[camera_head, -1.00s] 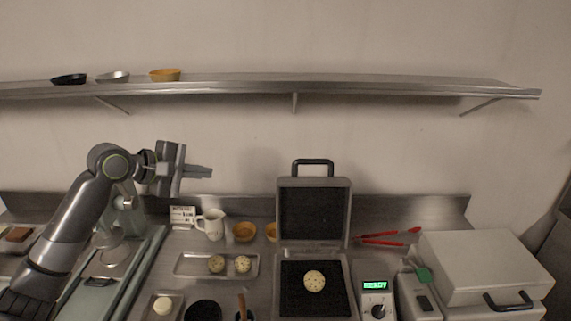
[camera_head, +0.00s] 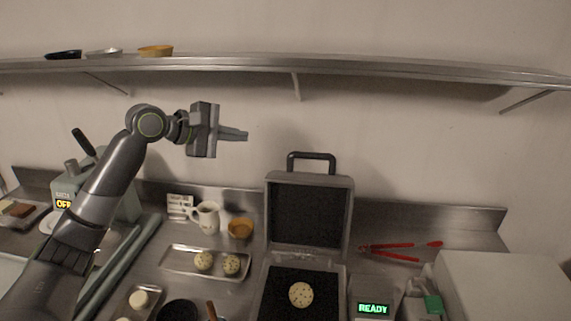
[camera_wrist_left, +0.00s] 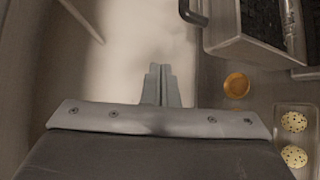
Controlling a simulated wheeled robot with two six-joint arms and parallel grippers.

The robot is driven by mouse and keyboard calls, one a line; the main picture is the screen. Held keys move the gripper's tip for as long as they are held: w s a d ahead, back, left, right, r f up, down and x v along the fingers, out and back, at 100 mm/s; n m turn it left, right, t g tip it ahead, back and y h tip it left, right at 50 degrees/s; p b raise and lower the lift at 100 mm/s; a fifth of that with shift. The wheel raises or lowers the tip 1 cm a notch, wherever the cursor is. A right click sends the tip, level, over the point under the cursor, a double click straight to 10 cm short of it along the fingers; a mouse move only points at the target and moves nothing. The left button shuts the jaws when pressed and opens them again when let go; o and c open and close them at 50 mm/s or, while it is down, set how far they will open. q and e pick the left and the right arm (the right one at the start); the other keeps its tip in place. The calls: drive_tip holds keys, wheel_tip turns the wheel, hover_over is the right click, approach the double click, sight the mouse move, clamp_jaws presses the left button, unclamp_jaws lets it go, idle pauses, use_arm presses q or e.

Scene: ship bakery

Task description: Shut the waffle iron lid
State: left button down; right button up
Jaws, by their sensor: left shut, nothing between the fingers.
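The waffle iron lid (camera_head: 308,214) stands open and upright, with its dark handle (camera_head: 311,157) at the top. The iron's lower plate (camera_head: 275,292) lies flat and a round speckled dough piece (camera_head: 301,294) rests on it. My left gripper (camera_head: 246,134) is shut and empty. It is in the air to the left of the lid handle and higher in the picture, apart from it. In the left wrist view the shut fingers (camera_wrist_left: 160,86) point at the wall, and the lid's edge (camera_wrist_left: 245,48) and handle (camera_wrist_left: 190,12) show at the upper right. My right gripper is not in view.
A tray (camera_head: 178,262) with two dough balls, a white jug (camera_head: 207,217) and an orange bowl (camera_head: 240,228) stand left of the iron. Red tongs (camera_head: 395,250) lie to its right, near a READY display (camera_head: 373,309). A shelf (camera_head: 230,62) runs above.

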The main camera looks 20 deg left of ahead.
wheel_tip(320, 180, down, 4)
drive_tip(key=b, duration=0.3)
use_arm(q)
drive_tip(key=shift+w+d+f+p, duration=0.85)
drive_tip(key=shift+d+f, duration=0.2)
drive_tip(key=shift+d, duration=0.3)
drive_tip(key=shift+w+d+f+p, duration=0.7)
drive_tip(key=shift+w+d+f, duration=0.3)
drive_tip(key=shift+d, duration=0.35)
drive_tip(key=shift+w+d+f+p, duration=0.8)
drive_tip(key=shift+d+f, duration=0.3)
drive_tip(key=shift+d, duration=0.25)
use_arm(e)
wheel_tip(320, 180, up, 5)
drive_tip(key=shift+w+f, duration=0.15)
use_arm(q)
drive_tip(key=shift+f, duration=0.1)
drive_tip(key=shift+s, duration=0.15)
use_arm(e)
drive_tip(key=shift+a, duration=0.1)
